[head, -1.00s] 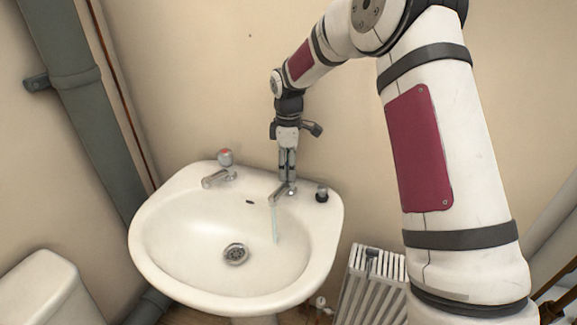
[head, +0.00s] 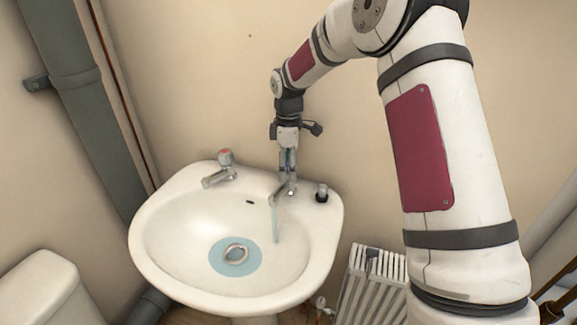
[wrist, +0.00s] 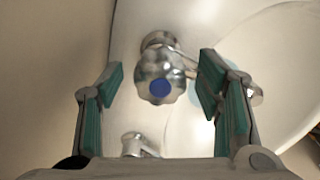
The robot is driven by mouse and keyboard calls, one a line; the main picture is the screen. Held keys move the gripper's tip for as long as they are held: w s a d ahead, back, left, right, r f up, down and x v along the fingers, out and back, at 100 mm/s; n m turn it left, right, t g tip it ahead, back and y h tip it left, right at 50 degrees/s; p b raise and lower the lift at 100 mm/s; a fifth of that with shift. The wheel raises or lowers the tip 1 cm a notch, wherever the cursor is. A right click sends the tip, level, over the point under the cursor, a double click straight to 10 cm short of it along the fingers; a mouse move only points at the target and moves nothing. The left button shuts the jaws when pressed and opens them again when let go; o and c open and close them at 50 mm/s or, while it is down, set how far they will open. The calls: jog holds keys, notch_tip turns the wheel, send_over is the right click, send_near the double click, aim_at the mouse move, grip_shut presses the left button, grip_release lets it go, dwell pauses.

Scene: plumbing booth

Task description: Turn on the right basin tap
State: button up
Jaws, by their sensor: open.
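The right basin tap (head: 281,197) stands at the back right of the white basin (head: 152,283), and a thin stream of water runs from its spout. In the wrist view its chrome handle (wrist: 160,78) with a blue cap sits between the fingers, in front of them. My gripper (head: 288,180) points down right over this tap and hides most of its handle in the head view. In the wrist view my gripper (wrist: 158,95) is open, with a green-padded finger on each side of the handle and gaps between.
The left tap (head: 222,168) has a red cap and no water. A small chrome and black fitting (head: 322,193) stands on the rim, right of the gripper. A pale blue pool (head: 222,262) lies around the drain. A radiator (head: 365,285) is below right; a cistern (head: 45,290) is left.

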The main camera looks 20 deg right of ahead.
jog(key=shift+r, duration=0.1)
notch_tip(320, 180, up, 12)
dwell(0.5)
